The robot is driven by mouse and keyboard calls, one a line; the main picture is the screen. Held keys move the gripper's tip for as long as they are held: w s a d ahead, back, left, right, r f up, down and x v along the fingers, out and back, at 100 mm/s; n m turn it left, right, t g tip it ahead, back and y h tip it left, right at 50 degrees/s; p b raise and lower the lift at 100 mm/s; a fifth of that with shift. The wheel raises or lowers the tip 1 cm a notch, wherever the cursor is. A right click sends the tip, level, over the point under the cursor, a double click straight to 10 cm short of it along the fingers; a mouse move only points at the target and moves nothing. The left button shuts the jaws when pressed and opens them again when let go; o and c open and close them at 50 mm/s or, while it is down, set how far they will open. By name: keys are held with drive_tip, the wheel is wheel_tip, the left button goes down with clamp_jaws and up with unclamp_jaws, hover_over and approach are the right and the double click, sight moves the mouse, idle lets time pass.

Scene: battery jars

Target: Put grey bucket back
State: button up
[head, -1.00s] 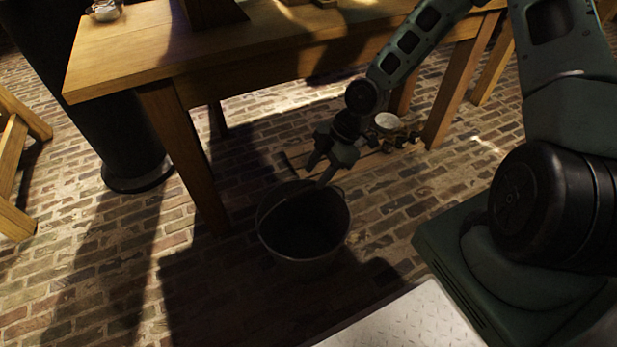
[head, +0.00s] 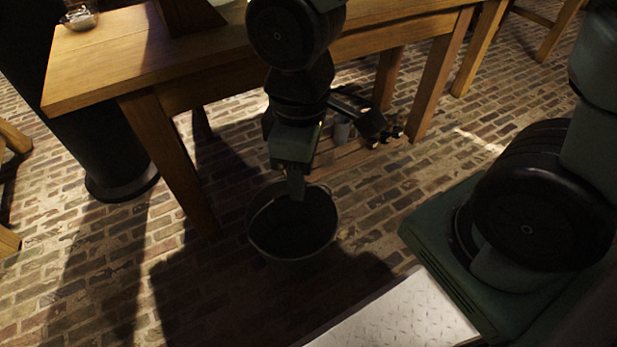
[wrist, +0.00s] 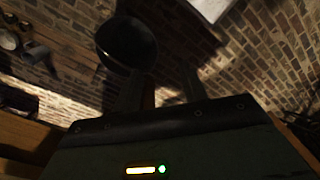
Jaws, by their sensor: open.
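The grey bucket (head: 290,240) stands upright on the brick floor in front of the wooden table, in shadow, its mouth facing up. It also shows as a dark round shape in the wrist view (wrist: 127,45), upper left of centre. My gripper (head: 296,186) is over the bucket's far rim in the head view, pointing down; whether it touches the rim or handle I cannot tell. In the wrist view my gripper (wrist: 160,88) shows two fingers apart, with the bucket beyond and to the left of them. Nothing is visible between the fingers.
A wooden table (head: 100,65) stands behind the bucket, its near leg (head: 170,160) left of my arm. A dark cylinder (head: 110,150) stands left. Several small items (head: 380,130) sit on a low plank under the table.

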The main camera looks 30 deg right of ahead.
drive_tip(key=s+a+r+m, duration=0.1)
drive_tip(key=s+r+m, duration=0.1)
drive_tip(key=s, duration=0.3)
drive_tip(key=shift+a+r, duration=0.3)
drive_tip(key=shift+r, duration=0.4)
drive_tip(key=shift+w, duration=0.1)
wheel_tip(320, 180, up, 33)
drive_tip(key=p, duration=3.3)
